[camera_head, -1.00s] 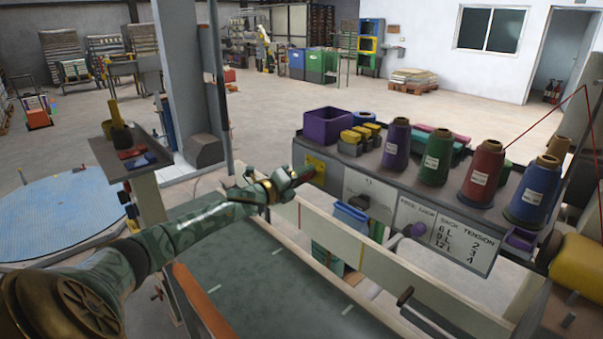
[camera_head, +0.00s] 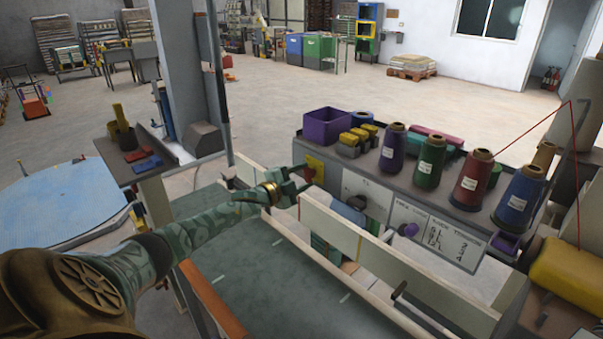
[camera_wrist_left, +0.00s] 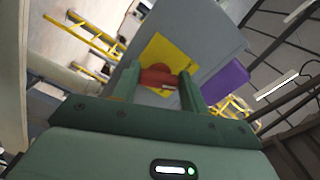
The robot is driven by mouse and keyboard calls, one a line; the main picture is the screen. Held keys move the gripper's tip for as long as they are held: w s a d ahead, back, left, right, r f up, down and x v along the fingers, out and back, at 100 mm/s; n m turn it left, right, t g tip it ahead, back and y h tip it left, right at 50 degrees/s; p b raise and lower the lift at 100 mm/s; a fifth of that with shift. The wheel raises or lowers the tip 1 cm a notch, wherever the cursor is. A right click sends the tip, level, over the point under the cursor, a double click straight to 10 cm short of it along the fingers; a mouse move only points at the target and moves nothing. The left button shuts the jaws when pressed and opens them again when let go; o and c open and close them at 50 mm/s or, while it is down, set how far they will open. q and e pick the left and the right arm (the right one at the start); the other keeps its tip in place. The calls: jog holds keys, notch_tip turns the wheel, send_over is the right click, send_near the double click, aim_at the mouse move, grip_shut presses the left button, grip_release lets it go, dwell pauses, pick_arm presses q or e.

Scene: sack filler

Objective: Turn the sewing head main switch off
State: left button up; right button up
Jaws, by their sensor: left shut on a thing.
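The main switch is a red knob (camera_wrist_left: 158,77) on a yellow plate (camera_wrist_left: 168,55) in the left wrist view. In the head view the yellow plate (camera_head: 315,166) sits at the left end of the grey sewing head panel, with a bit of red below it. My left gripper (camera_wrist_left: 160,84) has one finger on each side of the red knob and is shut on it. In the head view the left gripper (camera_head: 301,180) reaches the panel from the left. The knob's exact turn angle is hard to tell. My right gripper does not show.
Thread cones, such as a purple one (camera_head: 392,148), stand on top of the panel beside a purple bin (camera_head: 327,125). A pale rail (camera_head: 365,246) runs in front of the panel.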

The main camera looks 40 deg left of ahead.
pick_arm(q)
jog(key=shift+f+n+p, duration=0.2)
jog(key=shift+n+p, duration=0.5)
jog(key=shift+n, duration=1.4)
jog(key=shift+d, duration=0.1)
jog(key=o, duration=1)
jog(key=shift+s, duration=0.15)
jog(key=s+p, duration=0.1)
jog(key=s, duration=0.4)
jog(key=s+a+p, duration=0.1)
jog(key=s, duration=0.4)
jog(key=s+p, duration=0.1)
jog(key=s, duration=0.5)
jog(key=shift+a, duration=0.25)
